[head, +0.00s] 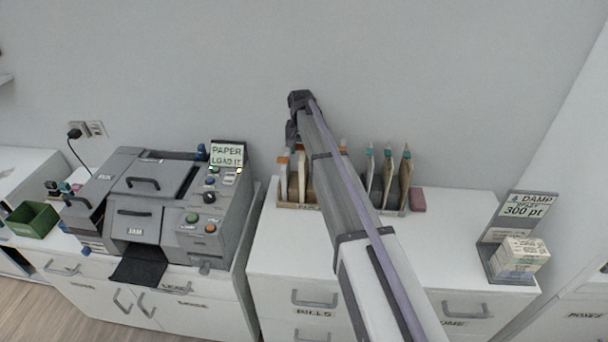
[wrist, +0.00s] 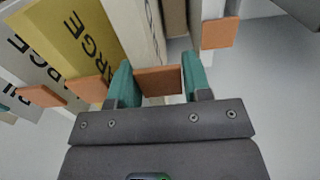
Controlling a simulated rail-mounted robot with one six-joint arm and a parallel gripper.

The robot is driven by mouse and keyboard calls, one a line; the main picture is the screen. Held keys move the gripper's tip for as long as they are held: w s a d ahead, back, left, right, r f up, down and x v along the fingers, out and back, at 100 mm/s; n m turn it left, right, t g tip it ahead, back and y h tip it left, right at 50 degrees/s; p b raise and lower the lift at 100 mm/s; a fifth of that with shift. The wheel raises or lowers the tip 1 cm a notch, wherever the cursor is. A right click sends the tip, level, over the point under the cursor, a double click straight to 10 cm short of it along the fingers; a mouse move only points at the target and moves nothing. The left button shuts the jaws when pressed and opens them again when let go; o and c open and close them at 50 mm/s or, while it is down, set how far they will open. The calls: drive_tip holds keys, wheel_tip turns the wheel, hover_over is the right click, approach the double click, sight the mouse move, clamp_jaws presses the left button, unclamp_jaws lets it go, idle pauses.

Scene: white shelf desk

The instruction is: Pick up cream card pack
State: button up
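The cream card pack (wrist: 132,25) stands among the upright packs, and its orange tab (wrist: 158,80) is at its near end in the wrist view. My gripper (wrist: 159,78) has its two teal fingers on either side of this tab. The tab fills the gap and appears to touch both fingers, so the gripper looks shut on it. In the head view the fingers are hidden behind my arm, above the left rack (head: 298,206). The pack still appears to be among its neighbours.
A yellow pack (wrist: 70,40) marked LARGE and paler packs crowd the left side of the wrist view. Another orange tab (wrist: 220,32) is to the right. A grey machine (head: 150,200) stands left of the rack.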

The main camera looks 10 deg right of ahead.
drive_tip(key=c, duration=0.4)
wheel_tip(320, 180, up, 10)
drive_tip(key=p, duration=1)
drive_tip(key=shift+r, duration=0.15)
drive_tip(key=shift+c, duration=0.2)
